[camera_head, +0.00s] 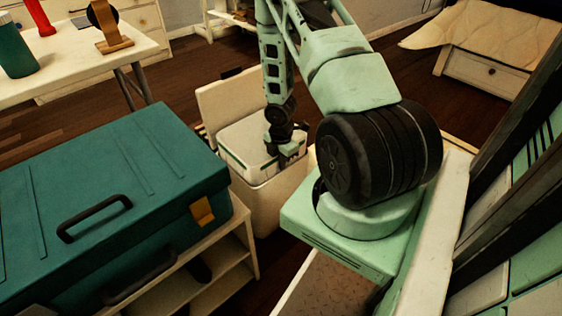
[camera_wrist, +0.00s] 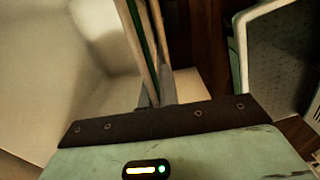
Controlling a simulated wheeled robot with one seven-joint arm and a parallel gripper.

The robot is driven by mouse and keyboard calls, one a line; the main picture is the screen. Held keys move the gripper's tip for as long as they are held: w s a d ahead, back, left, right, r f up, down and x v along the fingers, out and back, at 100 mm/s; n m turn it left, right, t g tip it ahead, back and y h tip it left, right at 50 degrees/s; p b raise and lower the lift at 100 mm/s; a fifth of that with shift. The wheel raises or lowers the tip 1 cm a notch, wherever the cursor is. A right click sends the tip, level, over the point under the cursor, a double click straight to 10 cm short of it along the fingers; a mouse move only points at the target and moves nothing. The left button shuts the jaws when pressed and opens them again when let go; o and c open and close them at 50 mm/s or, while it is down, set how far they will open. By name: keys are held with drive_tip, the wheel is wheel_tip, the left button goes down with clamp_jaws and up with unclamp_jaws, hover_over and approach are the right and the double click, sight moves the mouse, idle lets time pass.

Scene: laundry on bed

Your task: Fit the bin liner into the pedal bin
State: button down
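The pedal bin (camera_head: 277,204) is a cream box on the floor, with its lid (camera_head: 232,103) standing open at the back. The bin liner (camera_head: 246,142) is a white, box-shaped insert with a dark green stripe near its rim. It sits in the bin's mouth, its upper part showing above the bin's rim. My gripper (camera_head: 287,148) is at the liner's right side. In the wrist view, my grey fingers (camera_wrist: 155,95) are close together at the liner's upright wall (camera_wrist: 128,35) and look closed on it. Their contact and the liner's lower part are hidden.
A teal case (camera_head: 115,190) lies on a low cream shelf (camera_head: 235,245) close to the bin's left. A white table (camera_head: 75,48) with a green cup (camera_head: 15,55) stands at the back left. Dark wooden floor (camera_head: 165,85) is free behind the bin.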

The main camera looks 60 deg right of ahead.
drive_tip(key=shift+f, duration=0.45)
drive_tip(key=c, duration=1.6)
unclamp_jaws()
drive_tip(key=shift+r, duration=0.15)
wheel_tip(320, 180, up, 17)
drive_tip(key=p, duration=0.7)
drive_tip(key=shift+r+p, duration=0.1)
drive_tip(key=shift+p, duration=0.2)
